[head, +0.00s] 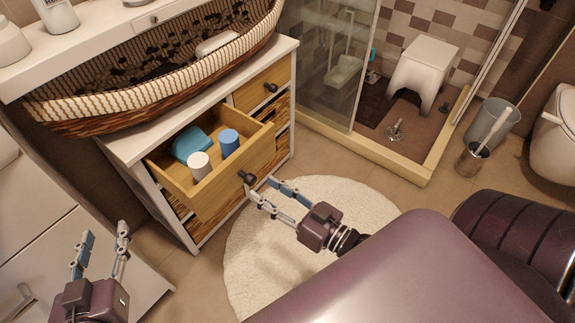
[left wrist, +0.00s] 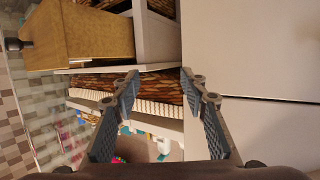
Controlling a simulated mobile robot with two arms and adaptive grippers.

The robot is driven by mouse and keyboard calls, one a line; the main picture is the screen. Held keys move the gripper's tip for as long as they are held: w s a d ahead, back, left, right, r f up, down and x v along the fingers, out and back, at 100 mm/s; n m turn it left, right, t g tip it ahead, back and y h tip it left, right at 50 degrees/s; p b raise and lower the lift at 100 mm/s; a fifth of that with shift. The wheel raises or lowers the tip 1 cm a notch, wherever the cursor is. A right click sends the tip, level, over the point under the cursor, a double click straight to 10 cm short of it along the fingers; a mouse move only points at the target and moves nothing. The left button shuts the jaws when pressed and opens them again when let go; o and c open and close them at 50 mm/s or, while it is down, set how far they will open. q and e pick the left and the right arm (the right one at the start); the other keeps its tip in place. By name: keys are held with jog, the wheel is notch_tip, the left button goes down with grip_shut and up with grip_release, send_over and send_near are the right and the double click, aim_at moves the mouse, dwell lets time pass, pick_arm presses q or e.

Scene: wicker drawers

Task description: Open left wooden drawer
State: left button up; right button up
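The left wooden drawer (head: 222,181) is pulled well out of the white cabinet in the head view. Its dark round knob (head: 246,177) is on the front. My right gripper (head: 261,188) is beside this knob, its fingers apart; no clear grip on the knob shows. My left gripper (head: 101,238) is at the bottom left, open and empty, away from the drawer. In the left wrist view its fingers (left wrist: 159,78) are spread with nothing between them. A wooden drawer (left wrist: 95,35) shows at the upper left there, with a dark knob (left wrist: 13,44).
The drawer holds a blue folded item (head: 191,143), a white cylinder (head: 199,167) and a blue cylinder (head: 229,143). The right wooden drawer (head: 257,91) is shut. A wicker basket (head: 130,98) sits on the cabinet. A round white rug (head: 265,265) lies on the floor.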

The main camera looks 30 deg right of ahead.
jog(key=v, duration=0.6)
jog(key=shift+s, duration=0.25)
jog(key=shift+s+d, duration=0.1)
